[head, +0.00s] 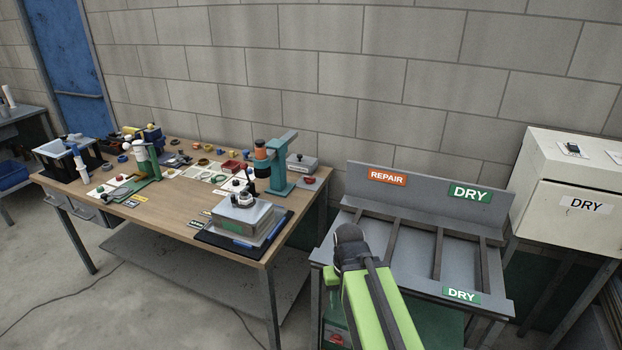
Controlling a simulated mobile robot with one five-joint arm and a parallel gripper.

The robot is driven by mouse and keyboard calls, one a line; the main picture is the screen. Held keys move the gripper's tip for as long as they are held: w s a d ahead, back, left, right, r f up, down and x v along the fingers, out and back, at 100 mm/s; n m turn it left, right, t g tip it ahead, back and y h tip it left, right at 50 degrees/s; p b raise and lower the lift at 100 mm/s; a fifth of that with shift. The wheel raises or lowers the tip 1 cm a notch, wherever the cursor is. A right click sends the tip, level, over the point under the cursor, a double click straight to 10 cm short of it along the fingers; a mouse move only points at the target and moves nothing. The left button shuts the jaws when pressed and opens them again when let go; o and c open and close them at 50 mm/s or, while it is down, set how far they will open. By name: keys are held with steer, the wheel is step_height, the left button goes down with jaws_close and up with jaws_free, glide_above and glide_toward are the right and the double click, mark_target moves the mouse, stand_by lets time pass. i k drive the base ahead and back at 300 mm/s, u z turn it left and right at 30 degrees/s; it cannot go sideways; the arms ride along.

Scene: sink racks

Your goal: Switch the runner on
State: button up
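No object is labelled as the runner, and I cannot tell which one it is. On the wooden workbench (160,215), a grey box-shaped device (243,217) with a small knobbed fitting on top sits on a dark mat at the front right corner. Behind it stands a teal stand (273,170) with an orange top. A switch is too small to make out. The dark end of my green arm, my gripper (351,243), is right of the bench, in front of the grey rack; its fingers are not clear.
A grey slotted rack (415,250) with orange REPAIR and green DRY labels stands right of the bench. A white cabinet (570,190) marked DRY is at the far right. Several small parts lie on the bench. The floor at the left front is clear except for a cable (65,298).

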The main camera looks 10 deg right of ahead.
mark_target(309, 180)
steer(key=u, duration=0.4)
steer(key=k, duration=1.3)
steer(key=u, duration=0.95)
steer(key=i, duration=1.1)
steer(key=z, duration=0.5)
steer(key=i, duration=1)
steer(key=z, duration=0.65)
